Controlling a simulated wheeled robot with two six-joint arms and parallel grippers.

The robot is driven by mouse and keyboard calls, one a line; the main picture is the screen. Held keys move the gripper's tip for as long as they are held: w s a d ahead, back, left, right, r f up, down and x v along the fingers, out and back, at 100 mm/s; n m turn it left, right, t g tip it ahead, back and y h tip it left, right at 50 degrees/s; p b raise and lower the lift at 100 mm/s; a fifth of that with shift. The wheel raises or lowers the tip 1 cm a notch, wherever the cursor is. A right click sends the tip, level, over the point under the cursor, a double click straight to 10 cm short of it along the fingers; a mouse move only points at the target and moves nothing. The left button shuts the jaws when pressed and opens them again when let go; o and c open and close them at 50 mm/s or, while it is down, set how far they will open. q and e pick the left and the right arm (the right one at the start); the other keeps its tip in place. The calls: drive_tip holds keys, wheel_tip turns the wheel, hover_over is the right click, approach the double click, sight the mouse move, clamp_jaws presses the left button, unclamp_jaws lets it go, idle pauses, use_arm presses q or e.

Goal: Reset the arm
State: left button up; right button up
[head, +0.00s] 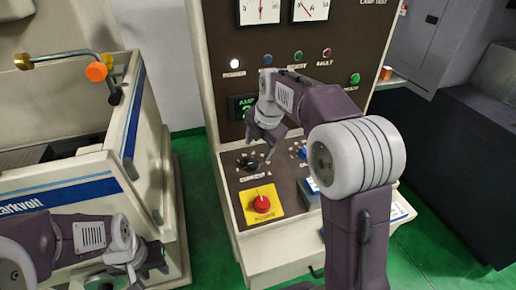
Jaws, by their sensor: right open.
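My right arm rises from the bottom right and bends over the control panel. Its gripper (262,151) points down in front of the panel, above the black knob (249,162) and the red emergency button on its yellow plate (262,203). The right gripper is open, and I see nothing between its fingers. My left gripper (150,272) is low at the left, in front of the cream machine tank (62,188). Its fingers are small and dark, and I cannot tell if they are open or shut.
The control cabinet (222,110) has two dials (260,10), a row of lamps and a green display (247,102). Green floor (205,215) is clear between tank and cabinet. A dark cabinet (450,150) stands right.

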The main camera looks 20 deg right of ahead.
drive_tip(key=s+f+m+g, duration=0.1)
drive_tip(key=s+f+m, duration=0.4)
drive_tip(key=s+m, duration=0.1)
drive_tip(key=s+d+f+m+g, duration=0.1)
drive_tip(key=s+f+m, duration=0.4)
drive_tip(key=s, duration=0.4)
drive_tip(key=s+f+m+g, duration=0.1)
drive_tip(key=s+f+m, duration=0.4)
drive_tip(key=s+m, duration=0.2)
drive_tip(key=shift+s+d+h, duration=0.2)
drive_tip(key=shift+d+h, duration=0.05)
drive_tip(key=shift+h, duration=0.15)
drive_tip(key=m, duration=0.4)
drive_tip(key=shift+w+f+m+t, duration=0.15)
drive_tip(key=shift+f+m+t, duration=0.15)
drive_tip(key=shift+m, duration=0.1)
drive_tip(key=shift+w+m, duration=0.15)
drive_tip(key=shift+m, duration=0.55)
